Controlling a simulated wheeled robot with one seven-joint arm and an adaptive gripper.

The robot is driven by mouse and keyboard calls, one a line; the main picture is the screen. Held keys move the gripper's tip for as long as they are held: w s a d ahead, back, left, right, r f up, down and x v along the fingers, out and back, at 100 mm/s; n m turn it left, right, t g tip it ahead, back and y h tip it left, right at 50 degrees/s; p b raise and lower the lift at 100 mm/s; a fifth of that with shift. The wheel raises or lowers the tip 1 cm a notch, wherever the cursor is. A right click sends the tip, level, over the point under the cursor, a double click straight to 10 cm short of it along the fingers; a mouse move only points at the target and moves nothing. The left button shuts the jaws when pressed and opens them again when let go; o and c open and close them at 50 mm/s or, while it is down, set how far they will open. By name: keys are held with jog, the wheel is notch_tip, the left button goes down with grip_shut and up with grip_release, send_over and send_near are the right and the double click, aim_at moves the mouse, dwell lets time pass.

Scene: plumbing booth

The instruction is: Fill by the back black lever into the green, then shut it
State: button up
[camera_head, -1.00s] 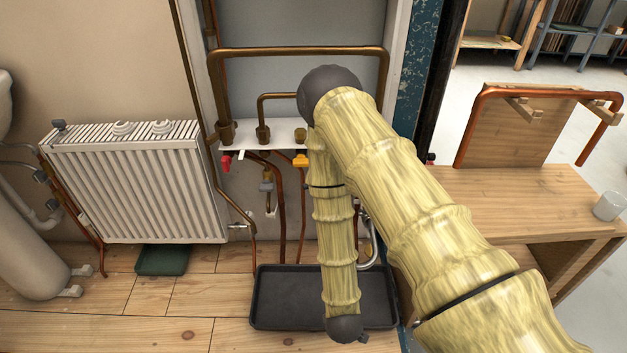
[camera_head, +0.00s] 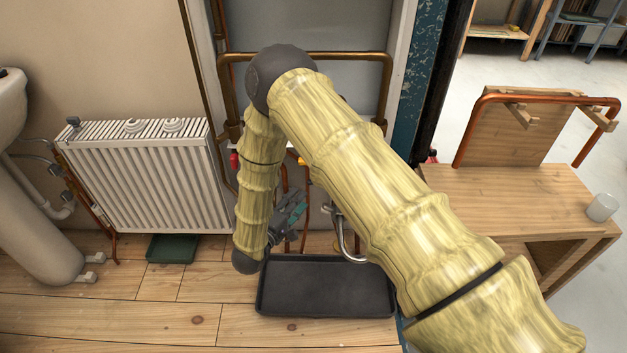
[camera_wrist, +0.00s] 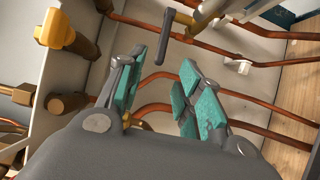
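My gripper (camera_wrist: 163,64) is open, its two teal-padded fingers apart; in the head view (camera_head: 291,216) it shows beside the pipes above the black tray. A dark lever (camera_wrist: 164,50) on a brass fitting shows in the wrist view, lined up with the gap between my fingertips. Neither finger is seen pressed on it, and its exact distance is unclear. My arm hides it in the head view. A dark green tray (camera_head: 172,249) lies on the floor under the radiator.
The black tray (camera_head: 325,287) lies on the floor below the pipes. A yellow valve handle (camera_wrist: 54,30) is at the wrist view's upper left. A red handle (camera_head: 234,160) sits left of my arm. The radiator (camera_head: 147,180) stands left, a wooden bench (camera_head: 510,205) right.

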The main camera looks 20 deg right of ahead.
aim_at(311, 184)
jog(key=b+x, duration=0.2)
jog(key=x, duration=0.8)
jog(key=shift+w+d, duration=0.15)
grip_shut()
